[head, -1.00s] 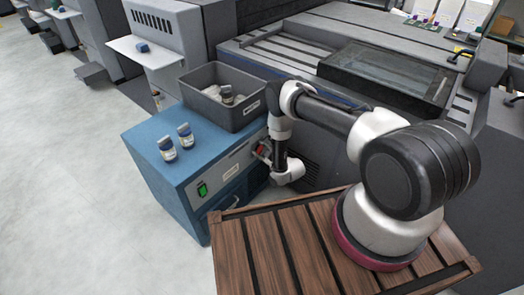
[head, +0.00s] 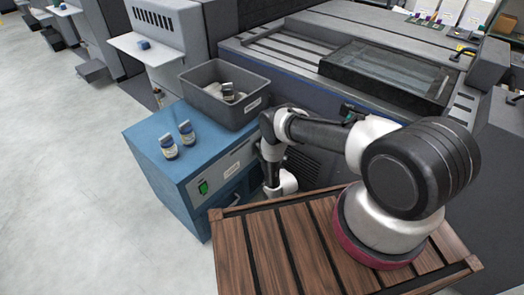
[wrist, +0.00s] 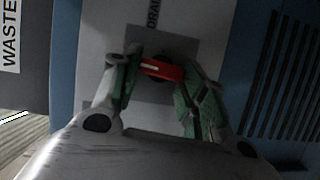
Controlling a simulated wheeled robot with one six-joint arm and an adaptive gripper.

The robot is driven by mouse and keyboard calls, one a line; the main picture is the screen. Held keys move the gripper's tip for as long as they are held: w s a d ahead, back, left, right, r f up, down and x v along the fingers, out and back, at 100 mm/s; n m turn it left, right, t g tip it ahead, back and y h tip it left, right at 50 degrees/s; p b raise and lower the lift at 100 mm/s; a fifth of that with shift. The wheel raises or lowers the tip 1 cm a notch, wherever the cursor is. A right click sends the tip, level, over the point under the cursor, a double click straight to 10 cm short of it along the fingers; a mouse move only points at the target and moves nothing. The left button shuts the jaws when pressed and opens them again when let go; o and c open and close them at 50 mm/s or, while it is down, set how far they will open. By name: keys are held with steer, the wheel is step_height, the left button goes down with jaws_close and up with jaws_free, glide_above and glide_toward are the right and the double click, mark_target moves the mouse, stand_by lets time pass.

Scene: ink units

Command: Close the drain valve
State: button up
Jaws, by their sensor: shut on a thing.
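The drain valve's red handle (wrist: 162,69) shows in the wrist view, with a white line on it. It lies nearly crosswise in the picture, its right end slightly lower, on a grey plate (wrist: 186,42) whose partly hidden label starts "DRA". My gripper (wrist: 160,76) is shut on the handle, with one green-padded finger at each end of it. In the head view my wrist is low at the right front of the blue cabinet (head: 160,135); the handle and fingers are hidden there behind my arm.
A grey bin (head: 205,100) with bottles stands on the cabinet; its "WASTE" label (wrist: 10,35) shows in the wrist view. Two small bottles (head: 168,147) stand near the cabinet's left edge. A green switch (head: 203,187) is on its front. The large press (head: 290,60) stands behind my arm.

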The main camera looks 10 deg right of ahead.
steer(key=shift+f+n, duration=0.1)
steer(key=shift+n, duration=0.4)
steer(key=o, duration=1)
steer(key=shift+o, duration=0.2)
steer(key=v, duration=1.2)
steer(key=shift+f, duration=0.25)
